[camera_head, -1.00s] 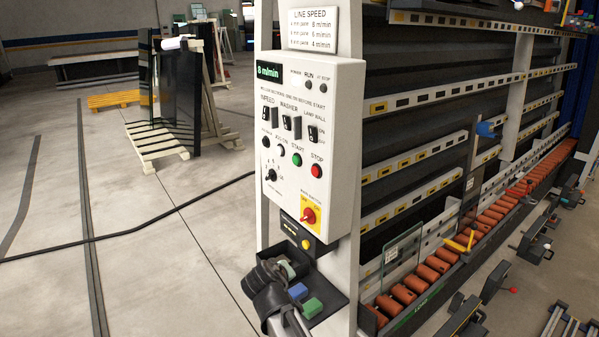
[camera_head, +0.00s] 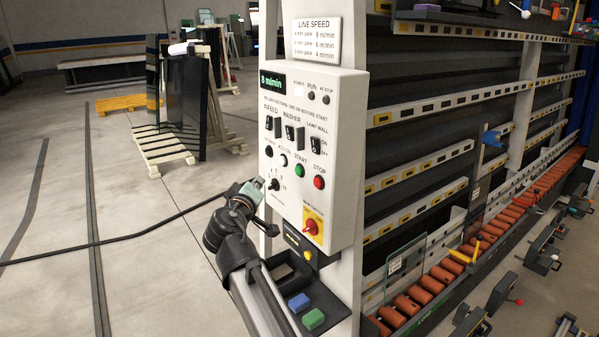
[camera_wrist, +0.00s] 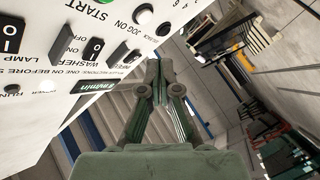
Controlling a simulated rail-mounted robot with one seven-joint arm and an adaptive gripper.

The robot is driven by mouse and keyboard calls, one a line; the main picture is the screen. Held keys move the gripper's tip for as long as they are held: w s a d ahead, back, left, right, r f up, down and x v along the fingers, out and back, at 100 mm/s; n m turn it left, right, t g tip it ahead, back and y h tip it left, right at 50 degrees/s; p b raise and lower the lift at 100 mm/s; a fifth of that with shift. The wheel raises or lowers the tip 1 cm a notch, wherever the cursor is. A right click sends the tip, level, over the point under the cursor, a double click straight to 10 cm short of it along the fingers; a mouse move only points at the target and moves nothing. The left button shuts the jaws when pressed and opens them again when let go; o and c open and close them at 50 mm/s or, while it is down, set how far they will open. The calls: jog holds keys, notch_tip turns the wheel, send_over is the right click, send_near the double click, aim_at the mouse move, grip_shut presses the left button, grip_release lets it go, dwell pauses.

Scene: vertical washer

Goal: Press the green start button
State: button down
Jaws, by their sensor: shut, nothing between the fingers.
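The green START button (camera_head: 299,171) is on the white control panel (camera_head: 330,205), between a white JOG button (camera_head: 283,160) and the red STOP button (camera_head: 319,182). My gripper (camera_head: 257,184) is shut and empty at the panel's left edge, left of and a little lower than the green button, apart from it. In the wrist view my gripper (camera_wrist: 160,66) points past the panel face. There the panel appears upside down at upper left, and only part of the green button (camera_wrist: 103,2) shows at the top edge.
The panel also carries black switches (camera_head: 290,133), a black knob (camera_head: 274,185) close to my gripper and a red main switch (camera_head: 311,227) on yellow. A tray with a blue block (camera_head: 299,303) and a green block (camera_head: 314,319) is below.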

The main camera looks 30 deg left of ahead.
aim_at(299, 171)
dwell(0.3)
jog(key=w+d+p, duration=0.2)
jog(key=w+d, duration=0.1)
jog(key=w, duration=0.5)
dwell(0.3)
jog(key=shift+w+d+f, duration=0.1)
jog(key=shift+w+d, duration=0.05)
jog(key=shift+w, duration=0.15)
dwell(1.2)
jog(key=shift+w+d, duration=0.1)
jog(key=shift+w, duration=0.1)
jog(key=shift+w+d, duration=0.2)
jog(key=shift+w, duration=0.3)
dwell(0.9)
jog(key=shift+s+b, duration=0.1)
jog(key=shift+b, duration=0.25)
jog(key=shift+s+a+b, duration=0.3)
jog(key=shift+s+b, duration=0.2)
jog(key=shift+s, duration=0.25)
